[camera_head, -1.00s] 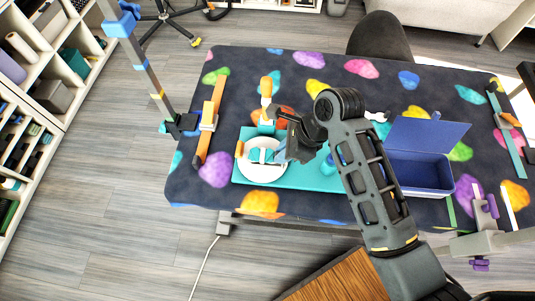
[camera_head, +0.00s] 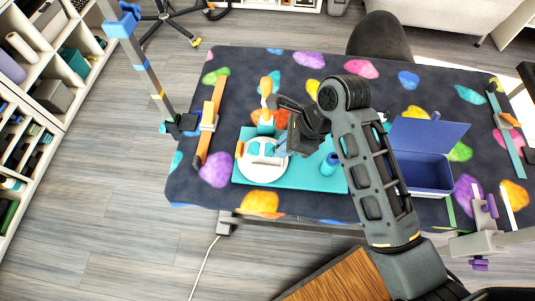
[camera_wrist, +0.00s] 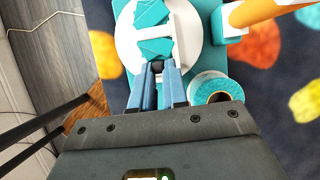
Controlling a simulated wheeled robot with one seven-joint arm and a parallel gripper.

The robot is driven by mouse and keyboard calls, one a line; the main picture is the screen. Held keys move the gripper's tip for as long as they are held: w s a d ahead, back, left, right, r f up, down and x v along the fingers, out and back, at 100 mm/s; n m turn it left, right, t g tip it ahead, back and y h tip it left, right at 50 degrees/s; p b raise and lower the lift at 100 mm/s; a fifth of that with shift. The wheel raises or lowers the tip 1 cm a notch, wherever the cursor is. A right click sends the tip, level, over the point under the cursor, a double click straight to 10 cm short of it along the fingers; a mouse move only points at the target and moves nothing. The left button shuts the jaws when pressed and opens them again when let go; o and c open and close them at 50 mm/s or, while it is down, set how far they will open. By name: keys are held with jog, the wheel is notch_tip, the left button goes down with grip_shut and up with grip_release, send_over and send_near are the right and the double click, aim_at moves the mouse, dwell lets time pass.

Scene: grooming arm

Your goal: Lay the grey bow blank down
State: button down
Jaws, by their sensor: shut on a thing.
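My gripper (camera_wrist: 158,88) has its blue fingers closed around a small dark grey piece (camera_wrist: 157,67), likely the grey bow blank; only its end shows between the fingertips. In the head view my gripper (camera_head: 276,148) hangs over the right side of a round white plate (camera_head: 247,175), and the blank cannot be made out there. Turquoise folded pieces (camera_wrist: 152,20) and a white bar lie across the plate, just beyond my fingertips. Whether the held piece touches them I cannot tell. The plate sits on a turquoise board (camera_head: 310,182).
A turquoise-and-white cylinder (camera_head: 330,164) stands close to my fingers. An orange-topped post (camera_head: 266,88) stands behind the plate. An open blue box (camera_head: 422,175) is at right. An orange bar (camera_head: 203,150) lies at left on the spotted dark cloth (camera_head: 300,205).

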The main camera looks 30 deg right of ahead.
jog(key=shift+r, duration=1.2)
